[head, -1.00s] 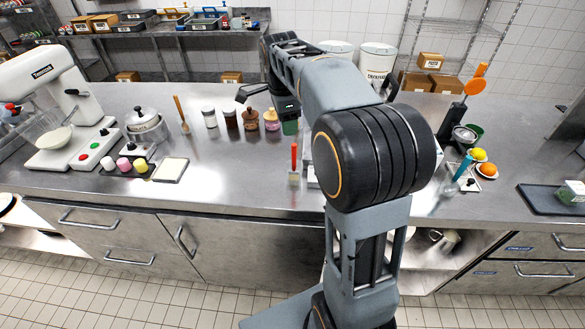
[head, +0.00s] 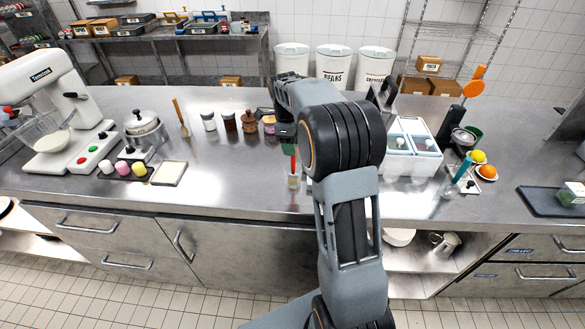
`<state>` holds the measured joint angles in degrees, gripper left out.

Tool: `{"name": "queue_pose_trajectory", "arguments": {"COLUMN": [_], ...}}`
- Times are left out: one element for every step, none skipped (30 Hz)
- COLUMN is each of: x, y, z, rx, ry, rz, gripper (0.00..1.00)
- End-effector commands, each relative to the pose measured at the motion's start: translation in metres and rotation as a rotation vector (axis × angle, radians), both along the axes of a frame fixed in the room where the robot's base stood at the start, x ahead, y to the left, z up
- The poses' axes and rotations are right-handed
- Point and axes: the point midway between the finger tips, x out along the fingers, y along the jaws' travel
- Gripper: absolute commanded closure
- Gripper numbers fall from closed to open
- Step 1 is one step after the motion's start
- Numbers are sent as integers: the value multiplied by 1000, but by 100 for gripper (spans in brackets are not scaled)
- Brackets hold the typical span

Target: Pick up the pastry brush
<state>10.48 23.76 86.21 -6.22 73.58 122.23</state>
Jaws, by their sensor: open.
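The pastry brush, with a red handle (head: 293,163) and a pale head (head: 293,182), is on the steel counter near its front edge, left of my arm. The upper end of its handle is partly hidden by my wrist.
Several small jars (head: 229,121) stand in a row behind and left of the brush. A wooden-handled utensil (head: 181,115) is farther left. A white divided bin (head: 427,163) stands right of my arm. The counter left of the brush (head: 235,175) is clear.

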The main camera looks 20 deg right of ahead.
Motion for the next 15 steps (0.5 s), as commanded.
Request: {"name": "queue_pose_trajectory", "arguments": {"x": [0, -1, -1, -2, -2, -3, -3, -4, -4, -4, -4, -4, -4, -4, -5], "y": [0, -1, -1, -1, -2, -2, -3, -3, -3, -4, -4, -4, -4, -5, -5], "z": [-2, -4, -9, -12, -16, -22, -26, -30, -36, -39, -42, -46, -48, -49, -51], "rx": [0, 1, 0, 0, 0, 1, 1, 1, 1, 0, 0, 0, 0, 0, 0], "ry": [1, 2, 4, 4, 5, 6, 6, 4, 4, 4, 4, 3, 1, 1, 1], "rz": [0, 0, 0, 0, 0, -1, -1, 0, 0, 0, 0, 0, 0, 0, 0], "gripper": [50, 50, 50, 50, 50, 50, 50, 50, 50, 50, 50, 50, 50, 50, 50]}}
